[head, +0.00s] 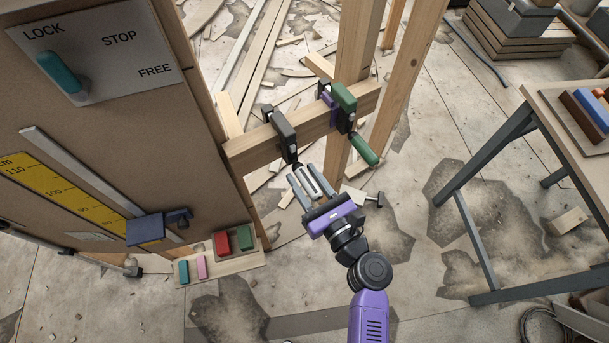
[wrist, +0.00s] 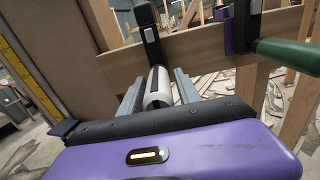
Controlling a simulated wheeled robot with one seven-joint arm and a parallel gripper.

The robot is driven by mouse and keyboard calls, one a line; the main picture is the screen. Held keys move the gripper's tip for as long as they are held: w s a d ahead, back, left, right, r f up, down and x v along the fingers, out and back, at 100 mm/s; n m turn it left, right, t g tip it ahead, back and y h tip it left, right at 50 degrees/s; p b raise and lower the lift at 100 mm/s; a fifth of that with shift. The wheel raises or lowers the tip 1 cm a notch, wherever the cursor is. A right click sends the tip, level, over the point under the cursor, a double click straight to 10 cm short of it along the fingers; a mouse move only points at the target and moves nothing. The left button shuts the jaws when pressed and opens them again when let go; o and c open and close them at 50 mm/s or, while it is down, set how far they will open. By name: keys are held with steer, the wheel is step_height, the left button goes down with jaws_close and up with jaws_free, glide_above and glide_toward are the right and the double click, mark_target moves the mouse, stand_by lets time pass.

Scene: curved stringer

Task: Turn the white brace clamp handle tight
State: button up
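The white handle (head: 308,180) belongs to the black clamp (head: 284,134) on the wooden rail. In the wrist view the white handle (wrist: 158,86), with a dark stripe along it, hangs below the black clamp body (wrist: 150,35). My gripper (head: 306,182) has one finger on each side of the handle. In the wrist view my gripper (wrist: 158,92) appears open, with the handle between its fingers and only small gaps. I cannot tell whether either finger touches it.
A second clamp with a green handle (head: 364,150) sits right of the white-handled one on the rail (head: 318,125). A brown panel (head: 115,125) with a lever stands at left. A workbench (head: 548,115) stands at right. Wood scraps litter the floor behind.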

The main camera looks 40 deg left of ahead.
steer(key=shift+o, duration=0.2)
steer(key=shift+r, duration=0.1)
steer(key=v, duration=0.7)
steer(key=shift+d+b, duration=0.35)
steer(key=shift+b, duration=0.05)
steer(key=shift+s, duration=0.1)
steer(key=p, duration=0.2)
glide_toward(319, 199)
steer(key=shift+s+d, duration=0.15)
steer(key=shift+d, duration=0.2)
stand_by(0.7)
